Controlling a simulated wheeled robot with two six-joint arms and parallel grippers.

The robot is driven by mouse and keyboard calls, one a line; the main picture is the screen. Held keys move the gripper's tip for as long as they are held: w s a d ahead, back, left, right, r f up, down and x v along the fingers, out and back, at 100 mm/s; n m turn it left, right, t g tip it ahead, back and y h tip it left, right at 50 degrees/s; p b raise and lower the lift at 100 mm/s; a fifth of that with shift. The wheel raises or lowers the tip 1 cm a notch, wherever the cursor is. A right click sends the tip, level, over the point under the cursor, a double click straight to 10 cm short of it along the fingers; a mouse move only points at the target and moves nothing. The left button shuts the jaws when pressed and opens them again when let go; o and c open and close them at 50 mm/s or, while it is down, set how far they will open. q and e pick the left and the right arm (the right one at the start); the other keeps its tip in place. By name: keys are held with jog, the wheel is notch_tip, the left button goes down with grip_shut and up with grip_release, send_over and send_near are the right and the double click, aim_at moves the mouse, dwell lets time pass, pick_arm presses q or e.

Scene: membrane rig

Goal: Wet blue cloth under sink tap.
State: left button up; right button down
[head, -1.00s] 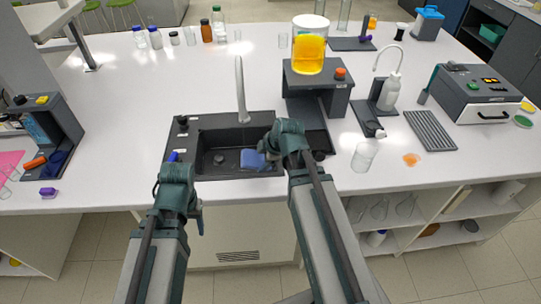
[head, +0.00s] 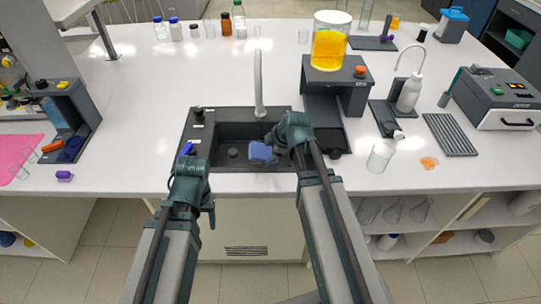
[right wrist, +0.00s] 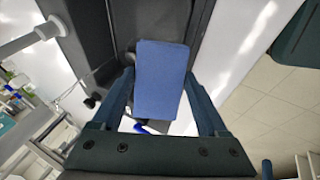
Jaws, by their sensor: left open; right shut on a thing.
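The blue cloth (head: 262,153) is held over the front part of the dark sink (head: 226,131). It also shows as a flat blue block between the fingers in the right wrist view (right wrist: 161,85). My right gripper (head: 277,147) is shut on it. The grey tap (head: 259,85) stands upright behind the basin, and the cloth is in front of it, slightly right. I see no water running. My left gripper (head: 188,157) is at the sink's front left corner, open and empty; its fingertips are hard to make out.
A dark stand (head: 361,98) with a yellow-filled beaker (head: 329,49) is right of the sink. A dark holder (head: 85,117) and a pink mat (head: 15,150) are at left. The counter left of the sink is mostly clear.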

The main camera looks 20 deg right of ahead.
aim_at(270, 148)
pick_arm(q)
jog(key=shift+f+b, duration=1)
jog(key=shift+f, duration=0.1)
pick_arm(e)
jog(key=w+d+f, duration=0.1)
jog(key=w+f, duration=0.1)
jog(key=w, duration=0.8)
jog(key=shift+w+d, duration=0.2)
jog(key=shift+w, duration=0.2)
jog(key=shift+s+f, duration=0.1)
jog(key=shift+s, duration=0.05)
jog(key=shift+s+a, duration=0.15)
jog(key=shift+s, duration=1.15)
jog(key=shift+s+a, duration=0.2)
jog(key=shift+s, duration=1.05)
jog(key=shift+s+a, duration=0.15)
jog(key=shift+s, duration=1.15)
jog(key=shift+s+a+r+p, duration=0.2)
jog(key=shift+s+r+p, duration=0.85)
jog(key=shift+s, duration=0.2)
jog(key=shift+s+a+r+p, duration=0.15)
jog(key=shift+s+r+p, duration=0.85)
jog(key=shift+s, duration=0.25)
pick_arm(q)
notch_tip(270, 148, up, 4)
jog(key=shift+c, duration=0.3)
